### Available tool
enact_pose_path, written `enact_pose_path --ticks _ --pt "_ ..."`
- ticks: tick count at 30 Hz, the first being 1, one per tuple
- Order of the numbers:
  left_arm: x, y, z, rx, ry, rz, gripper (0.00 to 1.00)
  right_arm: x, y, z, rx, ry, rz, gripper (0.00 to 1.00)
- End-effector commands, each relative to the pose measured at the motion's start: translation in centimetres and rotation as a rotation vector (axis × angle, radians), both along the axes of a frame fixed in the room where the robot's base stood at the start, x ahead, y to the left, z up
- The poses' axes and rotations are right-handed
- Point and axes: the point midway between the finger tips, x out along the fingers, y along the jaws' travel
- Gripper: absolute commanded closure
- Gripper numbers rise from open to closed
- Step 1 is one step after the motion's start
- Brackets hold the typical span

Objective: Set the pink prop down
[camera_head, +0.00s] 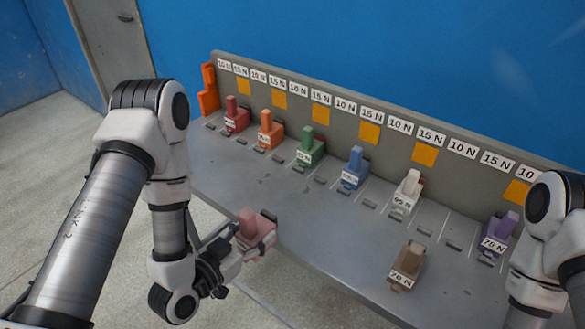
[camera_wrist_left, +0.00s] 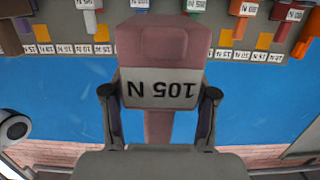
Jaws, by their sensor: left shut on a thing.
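The pink prop (camera_head: 250,225) is a stepped block with an upright tab, and it overlaps the front edge of the grey bench (camera_head: 300,215) in the head view. In the left wrist view the pink prop (camera_wrist_left: 165,45) fills the upper middle, with an upside-down "105 N" label. My left gripper (camera_head: 240,238) is shut on it, with one finger on each side in the wrist view (camera_wrist_left: 158,95). I cannot tell whether its base touches the bench. My right gripper is out of view; only its arm shows at the right.
Red (camera_head: 236,117), orange (camera_head: 266,131), green (camera_head: 310,147), blue (camera_head: 354,168), white (camera_head: 408,191) and purple (camera_head: 500,234) props stand along the bench. A brown prop (camera_head: 407,267) stands nearer the front. A labelled back panel (camera_head: 345,122) rises behind. Bare bench lies between pink and brown.

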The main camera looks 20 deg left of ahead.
Motion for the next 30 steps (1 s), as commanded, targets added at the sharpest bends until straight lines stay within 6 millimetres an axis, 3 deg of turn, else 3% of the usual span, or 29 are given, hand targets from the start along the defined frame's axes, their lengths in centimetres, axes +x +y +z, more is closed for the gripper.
enact_pose_path --ticks 4,7,13,17,20,24,30 --pt "0.1 -0.7 0.4 0.001 -0.003 -0.021 0.94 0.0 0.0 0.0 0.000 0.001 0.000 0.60" --pt "0.6 -2.7 1.0 0.003 -0.007 -0.080 0.94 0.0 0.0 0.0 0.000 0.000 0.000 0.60" --pt "5.1 -5.4 0.6 0.007 -0.010 -0.030 0.94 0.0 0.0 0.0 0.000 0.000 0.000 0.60" --pt "8.0 -4.5 0.6 0.001 -0.008 0.130 0.94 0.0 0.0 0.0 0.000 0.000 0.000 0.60" --pt "9.0 -2.6 0.4 -0.003 -0.004 0.258 0.94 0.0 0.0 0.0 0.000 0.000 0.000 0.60" --pt "9.2 -1.0 0.0 -0.003 -0.001 0.347 0.94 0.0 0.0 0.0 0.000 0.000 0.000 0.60" --pt "9.2 -1.0 0.0 -0.001 -0.002 0.350 0.94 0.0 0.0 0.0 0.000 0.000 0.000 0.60"
